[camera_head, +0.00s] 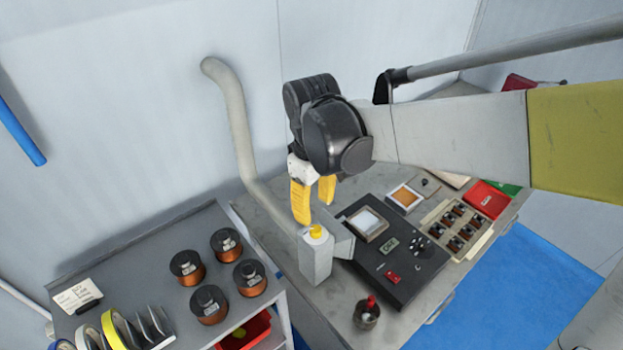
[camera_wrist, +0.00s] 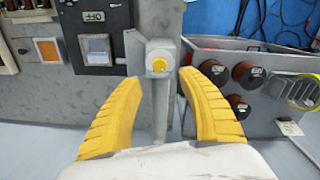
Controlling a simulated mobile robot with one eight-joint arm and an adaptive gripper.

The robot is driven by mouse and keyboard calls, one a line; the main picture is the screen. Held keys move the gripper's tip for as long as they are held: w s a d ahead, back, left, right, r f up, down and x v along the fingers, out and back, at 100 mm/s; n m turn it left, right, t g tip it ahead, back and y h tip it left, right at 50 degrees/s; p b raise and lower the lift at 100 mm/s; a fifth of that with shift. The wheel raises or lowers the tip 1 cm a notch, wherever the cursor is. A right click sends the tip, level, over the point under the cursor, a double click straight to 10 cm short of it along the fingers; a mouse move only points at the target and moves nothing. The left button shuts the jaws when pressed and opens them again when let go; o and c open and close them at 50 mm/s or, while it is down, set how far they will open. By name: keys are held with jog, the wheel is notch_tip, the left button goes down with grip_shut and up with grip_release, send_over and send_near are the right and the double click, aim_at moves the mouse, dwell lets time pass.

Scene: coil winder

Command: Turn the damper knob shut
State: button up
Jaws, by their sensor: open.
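The damper knob (camera_head: 316,231) is small and yellow, on top of a light grey box-shaped duct end at the bench's near left corner. In the wrist view the yellow knob (camera_wrist: 157,66) shows end-on, with a pale surround, between and beyond my fingertips. My gripper (camera_head: 314,205) has yellow fingers and hangs just above the knob in the head view. It is open and empty; the fingers (camera_wrist: 200,75) are spread wide to either side of the knob. I see no contact with the knob. Its turned position is too small to tell.
A grey pipe (camera_head: 240,130) runs up the wall behind. A dark control panel (camera_head: 390,250) lies right of the duct on the bench. A dark pot with a red top (camera_head: 367,312) stands in front. A shelf with several copper coils (camera_head: 208,304) stands left.

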jog(key=shift+s+a+r, duration=0.1)
jog(key=shift+r, duration=1.6)
